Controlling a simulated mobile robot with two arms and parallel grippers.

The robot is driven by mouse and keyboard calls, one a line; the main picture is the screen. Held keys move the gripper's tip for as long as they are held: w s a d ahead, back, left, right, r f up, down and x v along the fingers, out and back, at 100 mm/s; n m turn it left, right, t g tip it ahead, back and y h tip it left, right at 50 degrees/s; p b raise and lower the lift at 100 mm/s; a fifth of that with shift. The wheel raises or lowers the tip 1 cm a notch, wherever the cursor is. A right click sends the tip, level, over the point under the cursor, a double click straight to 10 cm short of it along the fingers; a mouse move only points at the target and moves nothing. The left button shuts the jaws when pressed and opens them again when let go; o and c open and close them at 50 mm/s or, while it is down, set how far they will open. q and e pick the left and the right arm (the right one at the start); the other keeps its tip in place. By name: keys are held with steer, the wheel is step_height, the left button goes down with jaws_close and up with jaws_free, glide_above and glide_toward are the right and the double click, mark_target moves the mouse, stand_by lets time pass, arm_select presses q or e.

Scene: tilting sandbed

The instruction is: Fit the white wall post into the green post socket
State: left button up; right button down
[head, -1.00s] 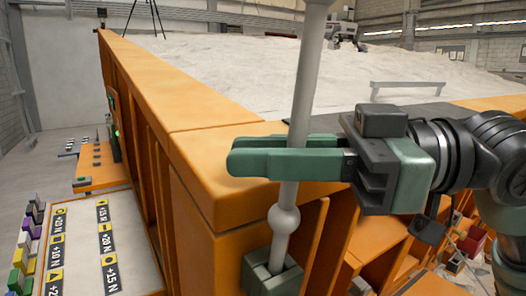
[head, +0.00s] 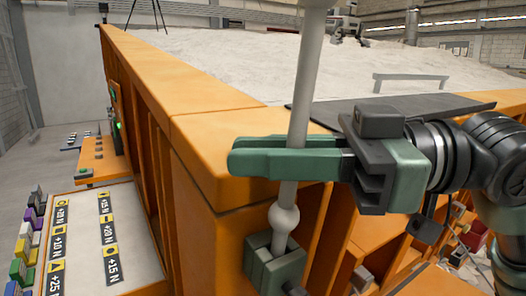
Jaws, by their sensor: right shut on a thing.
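The white wall post (head: 305,85) stands nearly upright, leaning slightly right at the top; its upper end is cut off by the picture's edge. My right gripper (head: 236,158) is shut on the post, with its green fingers reaching across it from the right. Below the fingers the post has a round ball, then a short thinner end. The green post socket (head: 272,272) is at the corner of the orange sandbed frame. The post's lower end overlaps the socket's opening and looks to be inside it; its tip is hidden. My left gripper is not in view.
The orange sandbed wall (head: 190,95) runs along the left, with pale sand (head: 250,60) behind it. A grey rail (head: 412,80) stands on the sand. A label board (head: 85,240) and coloured blocks (head: 30,240) lie at lower left.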

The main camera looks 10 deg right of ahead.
steer(key=shift+f+b, duration=0.4)
steer(key=shift+f, duration=0.2)
steer(key=shift+r, duration=0.2)
steer(key=shift+s+d+r+p, duration=0.1)
steer(key=shift+s+r+p, duration=0.1)
steer(key=shift+r+p, duration=1)
steer(key=shift+s+r+p, duration=0.15)
steer(key=shift+r+p, duration=0.95)
steer(key=shift+r, duration=0.05)
stand_by(0.4)
